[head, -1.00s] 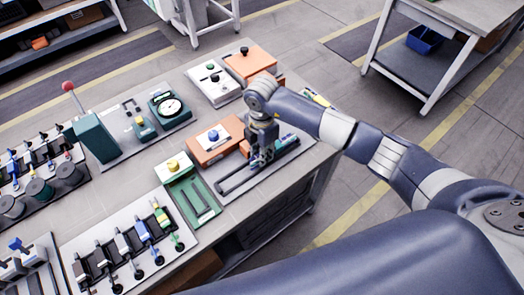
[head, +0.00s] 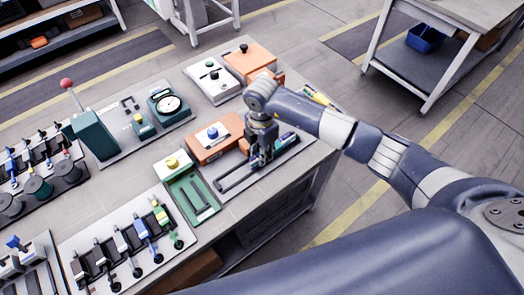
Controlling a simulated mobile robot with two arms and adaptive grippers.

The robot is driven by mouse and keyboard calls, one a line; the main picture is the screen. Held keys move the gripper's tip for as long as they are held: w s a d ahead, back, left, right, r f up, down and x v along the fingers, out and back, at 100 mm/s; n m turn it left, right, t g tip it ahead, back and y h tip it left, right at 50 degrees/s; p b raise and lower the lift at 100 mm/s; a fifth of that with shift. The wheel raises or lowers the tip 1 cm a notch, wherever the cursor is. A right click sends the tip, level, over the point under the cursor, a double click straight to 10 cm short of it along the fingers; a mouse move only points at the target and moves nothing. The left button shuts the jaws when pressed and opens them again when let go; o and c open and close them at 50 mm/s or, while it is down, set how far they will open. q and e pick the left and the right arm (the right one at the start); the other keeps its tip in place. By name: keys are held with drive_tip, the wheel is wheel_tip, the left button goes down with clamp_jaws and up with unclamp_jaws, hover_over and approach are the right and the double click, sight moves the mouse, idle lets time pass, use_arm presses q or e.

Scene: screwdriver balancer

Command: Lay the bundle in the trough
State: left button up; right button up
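My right gripper (head: 255,164) points down over a grey plate near the right end of the bench. It is small and dark here, and I cannot tell whether its fingers are apart or hold something. Under and beside it on the plate is a long dark open frame (head: 233,182), which may be the trough. A green and blue piece (head: 286,139) shows just right of the gripper, partly hidden by it. Several thin coloured sticks (head: 320,99), possibly the bundle, lie at the bench's right edge behind my arm. My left gripper is out of view.
An orange box with a blue knob (head: 212,134) and a green tray with a yellow knob (head: 173,162) stand close left of the gripper. A row of coloured levers (head: 142,230) is nearer. An orange box (head: 250,58) stands behind.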

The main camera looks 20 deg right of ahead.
drive_tip(key=shift+w, duration=0.1)
drive_tip(key=o, duration=1.1)
drive_tip(key=shift+r, duration=0.1)
drive_tip(key=shift+c, duration=0.2)
drive_tip(key=shift+r, duration=0.1)
drive_tip(key=shift+w, duration=0.1)
drive_tip(key=shift+r, duration=0.3)
wheel_tip(320, 180, up, 11)
drive_tip(key=shift+s, duration=0.35)
